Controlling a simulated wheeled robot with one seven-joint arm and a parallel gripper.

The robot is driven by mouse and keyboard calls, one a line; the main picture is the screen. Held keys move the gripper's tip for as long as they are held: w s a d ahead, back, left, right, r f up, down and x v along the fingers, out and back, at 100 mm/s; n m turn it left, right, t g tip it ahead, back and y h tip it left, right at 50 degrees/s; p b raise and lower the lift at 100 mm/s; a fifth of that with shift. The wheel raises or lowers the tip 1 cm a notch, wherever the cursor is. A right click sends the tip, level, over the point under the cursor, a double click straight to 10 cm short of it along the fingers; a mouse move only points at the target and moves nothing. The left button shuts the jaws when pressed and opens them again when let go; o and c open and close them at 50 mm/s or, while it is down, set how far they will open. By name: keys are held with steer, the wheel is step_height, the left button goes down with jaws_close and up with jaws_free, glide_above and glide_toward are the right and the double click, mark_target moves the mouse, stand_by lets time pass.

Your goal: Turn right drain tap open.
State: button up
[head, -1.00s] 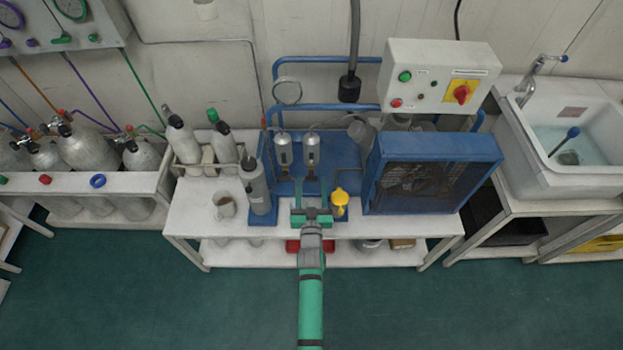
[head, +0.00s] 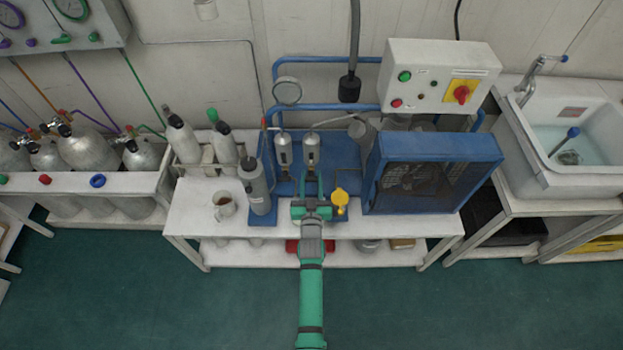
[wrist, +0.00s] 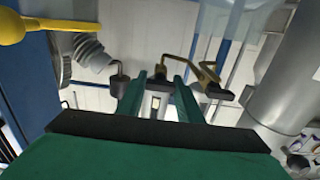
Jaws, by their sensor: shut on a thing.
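My gripper (head: 311,178) is in front of the compressor stand, below the right silver filter (head: 311,150). Its two green fingers are close together. In the wrist view my gripper (wrist: 162,88) is shut on the right drain tap, whose small brass part (wrist: 160,70) shows between the fingertips. Most of this tap is hidden by the fingers, so its angle is hard to tell. Another bent brass tap (wrist: 208,76) is to the right in the wrist view, apart from the fingers. The left silver filter (head: 283,150) stands beside the right one.
A yellow-topped fitting (head: 340,197) is close to the right of my gripper. A grey cylinder (head: 256,188) and a mug (head: 224,205) stand to the left. The blue fan housing (head: 432,172) fills the right of the bench (head: 190,225).

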steer(key=shift+n, duration=0.3)
steer(key=n, duration=1.1)
steer(key=shift+n, duration=2.1)
steer(key=o, duration=1.1)
steer(key=shift+a, duration=0.1)
